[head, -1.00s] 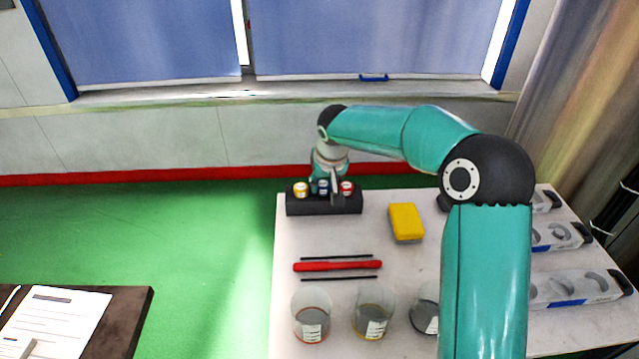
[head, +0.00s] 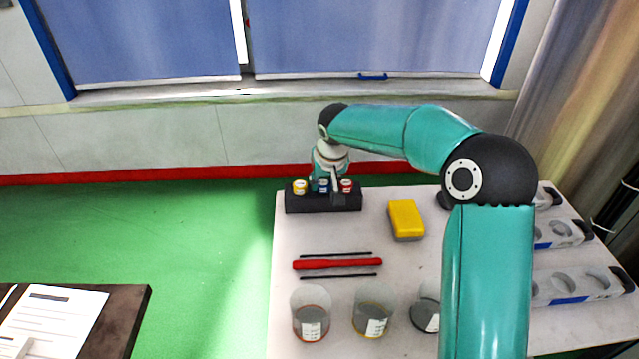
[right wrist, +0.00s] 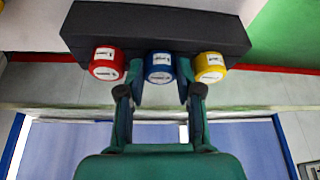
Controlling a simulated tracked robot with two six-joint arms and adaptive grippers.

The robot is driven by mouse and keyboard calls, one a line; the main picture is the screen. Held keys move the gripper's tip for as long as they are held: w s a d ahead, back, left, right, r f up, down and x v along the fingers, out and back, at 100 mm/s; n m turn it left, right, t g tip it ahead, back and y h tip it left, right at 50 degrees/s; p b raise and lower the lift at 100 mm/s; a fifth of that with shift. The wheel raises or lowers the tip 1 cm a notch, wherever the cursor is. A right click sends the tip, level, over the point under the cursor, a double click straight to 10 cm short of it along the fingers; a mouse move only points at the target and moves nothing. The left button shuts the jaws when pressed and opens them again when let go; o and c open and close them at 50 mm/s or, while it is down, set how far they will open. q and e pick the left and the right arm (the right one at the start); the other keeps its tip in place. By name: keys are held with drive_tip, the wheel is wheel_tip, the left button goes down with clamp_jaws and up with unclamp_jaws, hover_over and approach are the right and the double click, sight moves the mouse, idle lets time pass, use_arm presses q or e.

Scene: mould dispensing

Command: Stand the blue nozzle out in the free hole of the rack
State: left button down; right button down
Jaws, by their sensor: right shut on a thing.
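The black rack (head: 298,204) stands at the far left corner of the white table. The blue nozzle (head: 323,186) is at the rack's middle place, between the other two nozzles; whether it is fully seated I cannot tell. In the right wrist view the blue nozzle (right wrist: 159,68) shows its cap with a white label between my fingers. My right gripper (right wrist: 160,82) is shut on it, one finger on each side. In the head view my right gripper (head: 331,187) partly hides the rack. My left gripper is not in view.
A yellow nozzle (head: 300,187) and a red nozzle (head: 346,186) stand close on either side. A yellow sponge (head: 405,217) lies right of the rack. A red tool (head: 337,264), dark rods and several cups (head: 311,312) are nearer. Moulds (head: 575,287) lie at right.

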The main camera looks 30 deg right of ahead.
drive_tip(key=c, duration=0.7)
unclamp_jaws()
drive_tip(key=shift+d, duration=0.1)
drive_tip(key=v, duration=1.2)
drive_tip(key=shift+w, duration=0.1)
